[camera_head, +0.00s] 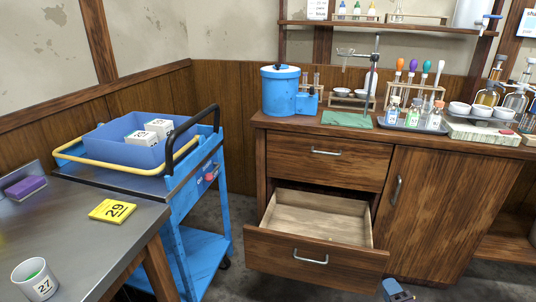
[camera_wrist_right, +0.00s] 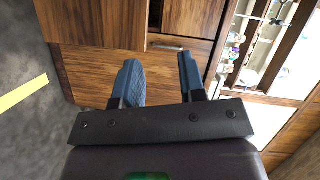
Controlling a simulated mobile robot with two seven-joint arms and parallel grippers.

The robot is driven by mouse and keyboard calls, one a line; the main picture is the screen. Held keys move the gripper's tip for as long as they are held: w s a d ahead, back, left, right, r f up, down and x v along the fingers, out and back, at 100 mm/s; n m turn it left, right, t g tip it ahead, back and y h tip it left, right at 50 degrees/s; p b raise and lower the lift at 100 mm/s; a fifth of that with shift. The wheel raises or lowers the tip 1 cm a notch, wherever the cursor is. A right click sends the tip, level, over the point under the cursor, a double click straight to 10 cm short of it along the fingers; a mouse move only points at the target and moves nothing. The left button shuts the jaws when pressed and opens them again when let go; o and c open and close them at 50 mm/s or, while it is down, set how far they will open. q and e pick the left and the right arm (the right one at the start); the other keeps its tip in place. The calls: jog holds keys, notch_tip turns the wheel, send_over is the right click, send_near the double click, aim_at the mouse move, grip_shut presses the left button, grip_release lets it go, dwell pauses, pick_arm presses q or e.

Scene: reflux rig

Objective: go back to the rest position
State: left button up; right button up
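My right gripper (camera_head: 397,291) shows at the bottom edge of the head view, low in front of the wooden cabinet (camera_head: 432,205). In the right wrist view its two blue fingers (camera_wrist_right: 160,78) stand apart with nothing between them. The cabinet's lower drawer (camera_head: 312,258) is pulled out and looks empty inside. The gripper is to the right of the drawer front and apart from it in the head view. My left gripper does not show.
A blue cart (camera_head: 196,205) carries a blue bin (camera_head: 113,150) with white boxes. Glassware crowds the cabinet top. Floor shows between cart and cabinet.

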jog(key=s+a+f+n+g+y, duration=0.1)
jog(key=s+n+g, duration=0.2)
jog(key=s+n, duration=0.6)
jog(key=s+a+f+n+g+y, duration=0.15)
jog(key=s+n, duration=0.25)
jog(key=s, duration=1)
jog(key=s+d+r+n+g+h, duration=0.15)
jog(key=s+n, duration=0.25)
jog(key=s, duration=0.4)
jog(key=s+d+r+n+g+h, duration=0.1)
jog(key=s+r+n+g+h, duration=0.2)
jog(key=s, duration=0.4)
jog(key=shift+a+m+t, duration=1)
jog(key=shift+a+m, duration=1)
jog(key=shift+a, duration=0.85)
pick_arm(q)
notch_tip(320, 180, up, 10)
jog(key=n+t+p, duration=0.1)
jog(key=p, duration=1.1)
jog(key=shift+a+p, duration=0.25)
jog(key=shift+p, duration=0.15)
pick_arm(e)
notch_tip(320, 180, up, 10)
jog(key=w+m+t, duration=0.1)
jog(key=shift+d, duration=0.2)
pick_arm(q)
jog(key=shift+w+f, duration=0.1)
pick_arm(e)
jog(key=shift+f, duration=0.2)
jog(key=shift+s+d, duration=0.1)
